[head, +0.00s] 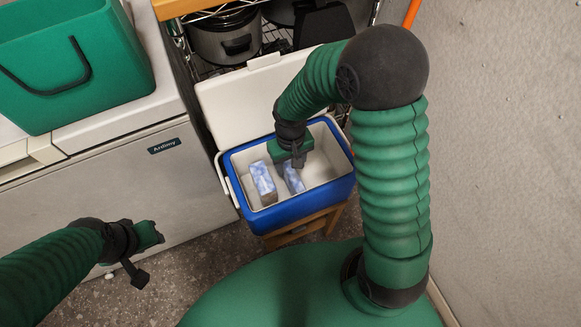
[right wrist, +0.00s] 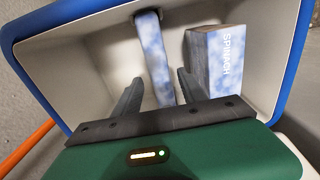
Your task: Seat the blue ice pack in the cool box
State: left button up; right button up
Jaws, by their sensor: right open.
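The blue cool box (head: 345,188) stands open with its white lid (head: 230,105) tipped back. Inside, the pale blue mottled ice pack (head: 293,179) is a thin slab standing on edge; it also shows in the right wrist view (right wrist: 154,55), its far end by a dark slot in the wall. My right gripper (head: 298,160) reaches into the box from above, open. In the right wrist view its fingers (right wrist: 157,88) are on either side of the slab, with gaps visible. My left gripper (head: 147,252) hangs outside the box, at lower left; its opening is unclear.
A mottled carton marked SPINACH (right wrist: 215,62) stands beside the ice pack inside the box, also in the head view (head: 262,183). The box rests on a wooden stand (head: 305,228). A white chest freezer (head: 150,170) with a green bin (head: 75,70) is left; a wall (head: 500,150) is right.

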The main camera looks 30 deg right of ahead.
notch_tip(320, 180, up, 6)
jog(key=shift+d+f+p, duration=0.1)
jog(key=shift+f+p, duration=0.1)
jog(key=shift+p, duration=0.7)
jog(key=shift+s+r, duration=0.2)
jog(key=shift+r, duration=0.15)
jog(key=s+r+t, duration=0.3)
jog(key=s+r, duration=0.1)
jog(key=s, duration=0.3)
pick_arm(q)
jog(key=w+p+v, duration=0.3)
jog(key=p+v, duration=0.8)
jog(key=v, duration=0.1)
jog(key=w+r+p+v, duration=0.1)
jog(key=w+p+v, duration=0.1)
jog(key=p+v, duration=1)
jog(key=shift+w+r, duration=0.2)
jog(key=shift+r, duration=0.65)
pick_arm(e)
notch_tip(320, 180, up, 24)
jog(key=shift+w+a+f+n, duration=0.2)
jog(key=shift+w+f+n, duration=0.1)
jog(key=shift+w, duration=0.1)
jog(key=shift+r, duration=0.1)
jog(key=shift+c, duration=0.3)
